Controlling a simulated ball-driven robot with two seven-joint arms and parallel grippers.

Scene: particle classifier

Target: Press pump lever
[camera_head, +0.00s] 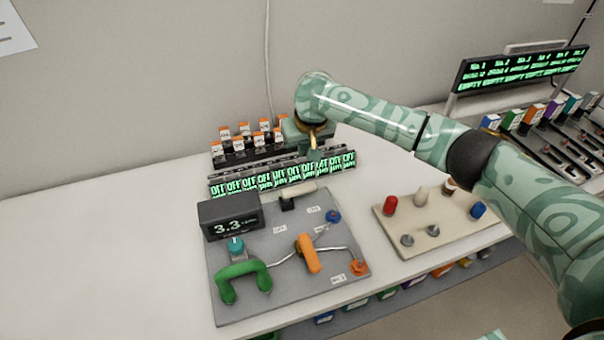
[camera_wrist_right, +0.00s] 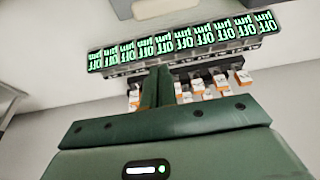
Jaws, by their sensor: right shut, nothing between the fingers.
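My right arm reaches in from the right in the head view. My right gripper (camera_head: 313,148) points down above the back of the table, by the right end of the row of green "OFF" displays (camera_head: 285,176). A grey panel (camera_head: 240,306) carries a green curved handle (camera_head: 240,270), an orange handle (camera_head: 308,254) and a pale bar on a black mount (camera_head: 290,199). I cannot tell which part is the pump lever. My left gripper is not in view.
A dark box (camera_head: 229,215) on the panel reads 3.3. A beige board (camera_head: 410,250) with coloured pegs lies to the right. A lit sign (camera_head: 520,72) stands far right. The table's left side is clear.

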